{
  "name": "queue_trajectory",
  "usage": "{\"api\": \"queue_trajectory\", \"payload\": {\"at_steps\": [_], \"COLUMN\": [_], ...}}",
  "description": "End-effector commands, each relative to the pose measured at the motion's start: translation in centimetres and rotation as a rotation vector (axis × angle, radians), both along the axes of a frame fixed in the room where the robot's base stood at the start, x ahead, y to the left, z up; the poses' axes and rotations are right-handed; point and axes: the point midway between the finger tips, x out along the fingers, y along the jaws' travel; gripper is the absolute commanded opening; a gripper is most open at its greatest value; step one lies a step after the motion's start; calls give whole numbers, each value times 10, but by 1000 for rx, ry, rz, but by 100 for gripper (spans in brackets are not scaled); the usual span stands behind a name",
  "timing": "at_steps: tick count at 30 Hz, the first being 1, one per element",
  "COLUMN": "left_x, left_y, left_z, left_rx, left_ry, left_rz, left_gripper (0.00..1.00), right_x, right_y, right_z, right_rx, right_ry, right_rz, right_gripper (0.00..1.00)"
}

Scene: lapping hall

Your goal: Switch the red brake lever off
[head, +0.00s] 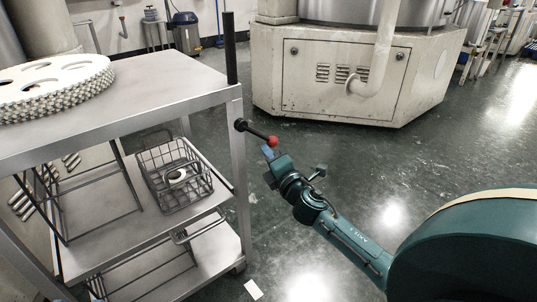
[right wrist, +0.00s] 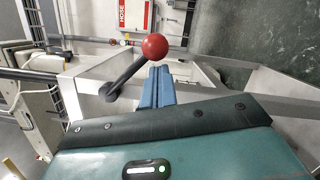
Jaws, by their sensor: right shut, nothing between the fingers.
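The brake lever is a dark rod with a red ball knob (head: 273,141), fixed to the near right upright of the grey metal cart (head: 205,92). In the head view the rod points right and slightly down from its pivot. My right gripper (head: 267,152) is just below the knob, shut and empty. In the right wrist view, the red knob (right wrist: 154,46) sits just beyond the tips of the blue fingers (right wrist: 158,75), and the dark rod runs down-left to its mount. I cannot tell whether the fingertips touch the lever. My left gripper is not in view.
A wire basket (head: 178,185) holding a white ring stands on the cart's middle shelf. A white perforated disc (head: 55,82) lies on top. A dark post (head: 230,48) rises from the cart's corner. A large cream machine (head: 345,75) stands behind; the floor between is open.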

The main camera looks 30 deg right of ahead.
Motion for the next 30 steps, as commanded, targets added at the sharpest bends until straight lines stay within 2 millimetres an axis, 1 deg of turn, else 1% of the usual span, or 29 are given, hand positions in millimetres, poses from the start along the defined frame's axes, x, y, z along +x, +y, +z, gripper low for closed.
{"api": "queue_trajectory", "payload": {"at_steps": [14,19,23,30], "left_x": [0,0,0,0], "left_y": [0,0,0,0], "left_z": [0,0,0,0], "left_rx": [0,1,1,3], "left_ry": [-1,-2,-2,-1], "left_rz": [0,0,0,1], "left_gripper": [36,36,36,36], "right_x": [0,1,1,2], "right_y": [-8,-12,-18,-31], "right_z": [5,8,13,28], "right_rx": [-86,-142,-219,-437], "right_ry": [-7,-11,-16,-34], "right_rz": [-2,-3,-4,-4], "right_gripper": [0,0,0,0]}}
